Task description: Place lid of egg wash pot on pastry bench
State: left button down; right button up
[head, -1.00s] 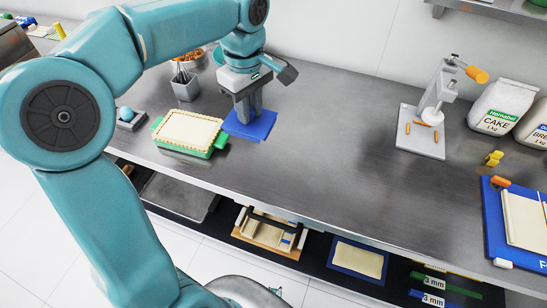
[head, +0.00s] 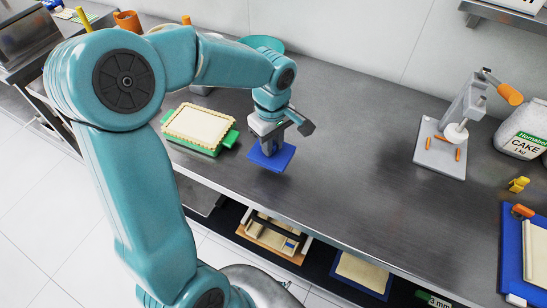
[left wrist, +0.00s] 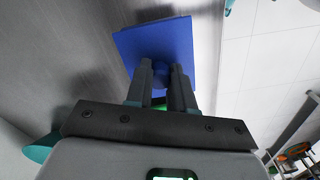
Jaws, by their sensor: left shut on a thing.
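A flat square blue lid (head: 281,160) is held level by its knob in my left gripper (head: 268,146). In the left wrist view the blue lid (left wrist: 150,38) sits just beyond the fingers, and the gripper (left wrist: 165,80) is shut on its round blue knob. The lid is over the grey steel pastry bench (head: 350,150), near its front edge. I cannot tell whether it touches the top or hangs just above it. I cannot make out the egg wash pot. My right gripper is not in view.
A green tray with a pale pastry sheet (head: 200,125) lies left of the lid. A grey stand with an orange handle (head: 440,155), a flour bag (head: 525,133) and a blue board (head: 514,245) are at the right. The bench middle is clear. Trays fill the shelf below.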

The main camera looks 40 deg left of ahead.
aim_at(272, 159)
pick_arm(q)
jog(key=shift+s+f, duration=0.2)
jog(key=shift+f, duration=0.45)
jog(key=shift+w+f, duration=0.2)
jog(key=shift+f, duration=2.4)
jog(key=shift+f, duration=0.15)
jog(key=c, duration=1)
grip_release()
notch_tip(272, 159, up, 12)
jog(key=shift+r, duration=0.25)
jog(key=shift+f, duration=0.1)
